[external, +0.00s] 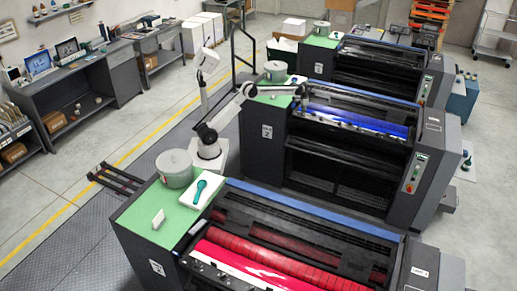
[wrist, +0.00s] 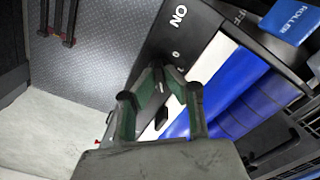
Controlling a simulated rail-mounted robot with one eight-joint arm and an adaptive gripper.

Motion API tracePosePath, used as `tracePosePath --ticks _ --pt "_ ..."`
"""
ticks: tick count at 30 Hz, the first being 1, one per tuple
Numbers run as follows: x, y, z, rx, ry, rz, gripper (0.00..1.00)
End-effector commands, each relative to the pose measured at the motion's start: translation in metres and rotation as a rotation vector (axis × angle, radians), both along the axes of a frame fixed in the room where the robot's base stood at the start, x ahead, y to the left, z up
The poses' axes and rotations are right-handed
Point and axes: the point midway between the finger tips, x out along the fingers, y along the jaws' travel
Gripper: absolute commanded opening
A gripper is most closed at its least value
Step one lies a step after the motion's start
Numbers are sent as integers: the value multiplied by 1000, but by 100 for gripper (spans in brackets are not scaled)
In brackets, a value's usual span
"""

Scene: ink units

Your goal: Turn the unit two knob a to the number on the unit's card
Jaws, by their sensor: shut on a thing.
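Unit two (external: 267,160), the middle press with a blue roller (external: 345,119), carries a white plate with a "2" on its front. My gripper (external: 303,102) is at the near left end of its roller bed. In the wrist view my gripper (wrist: 158,78) has its green-grey fingers drawn together over the dark panel, shut on a small part taken to be knob a, which the fingertips mostly hide. A dark piece (wrist: 163,118) shows between the finger links; I cannot tell whether it belongs to the knob.
The blue roller (wrist: 245,105) and a white strip lie close to the right of my fingers. A grey canister (external: 275,70) stands on unit two's green top. Other presses stand in front, with a red roller (external: 265,257), and behind. Open floor lies left.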

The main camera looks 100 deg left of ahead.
Motion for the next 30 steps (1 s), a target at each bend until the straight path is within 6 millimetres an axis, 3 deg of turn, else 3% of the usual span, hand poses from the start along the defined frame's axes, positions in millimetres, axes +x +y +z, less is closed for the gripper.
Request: tracePosePath --ticks 15,30 --pt "0 0 0 0 0 -340 0" --pt "0 0 0 0 0 -407 0"
